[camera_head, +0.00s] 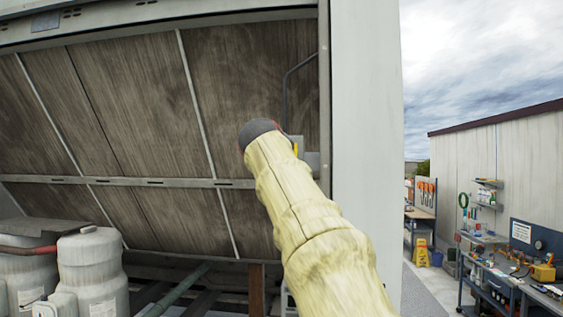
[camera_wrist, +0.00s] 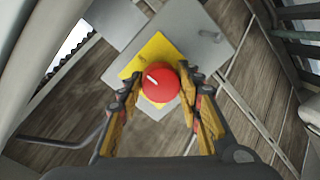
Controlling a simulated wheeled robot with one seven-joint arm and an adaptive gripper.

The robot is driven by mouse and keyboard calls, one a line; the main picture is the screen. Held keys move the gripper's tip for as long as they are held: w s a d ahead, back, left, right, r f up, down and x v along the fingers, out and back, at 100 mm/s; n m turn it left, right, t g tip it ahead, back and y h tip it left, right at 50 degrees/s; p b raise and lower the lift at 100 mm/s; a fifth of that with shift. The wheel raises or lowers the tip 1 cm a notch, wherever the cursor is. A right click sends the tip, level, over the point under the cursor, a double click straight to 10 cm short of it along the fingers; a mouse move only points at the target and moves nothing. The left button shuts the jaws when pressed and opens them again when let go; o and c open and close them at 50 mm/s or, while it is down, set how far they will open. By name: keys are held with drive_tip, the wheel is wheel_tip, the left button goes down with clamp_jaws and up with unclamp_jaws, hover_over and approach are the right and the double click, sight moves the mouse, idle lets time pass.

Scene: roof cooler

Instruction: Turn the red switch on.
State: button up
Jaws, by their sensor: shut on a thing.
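The red switch (camera_wrist: 163,88) is a round red knob with a short white mark that points to the upper left in the wrist view. It sits on a yellow plate (camera_wrist: 158,50) on a grey box (camera_wrist: 205,35). My gripper (camera_wrist: 160,83) has one finger on each side of the knob and is shut on it. In the head view my arm hides the knob and gripper. Only a sliver of the yellow plate (camera_head: 297,146) and an edge of the grey box (camera_head: 312,163) show there.
The box is mounted by brown slatted panels (camera_head: 140,100) in a metal frame, beside a pale wall post (camera_head: 365,130). Grey cylindrical tanks (camera_head: 92,270) stand at the lower left. A workbench (camera_head: 495,270) with tools is far right.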

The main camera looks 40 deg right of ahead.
drive_tip(key=shift+f+m, duration=0.2)
drive_tip(key=shift+m, duration=0.1)
idle(0.4)
drive_tip(key=o, duration=1.2)
drive_tip(key=shift+r, duration=0.1)
drive_tip(key=shift+c, duration=0.2)
drive_tip(key=shift+r, duration=0.1)
drive_tip(key=v, duration=1.2)
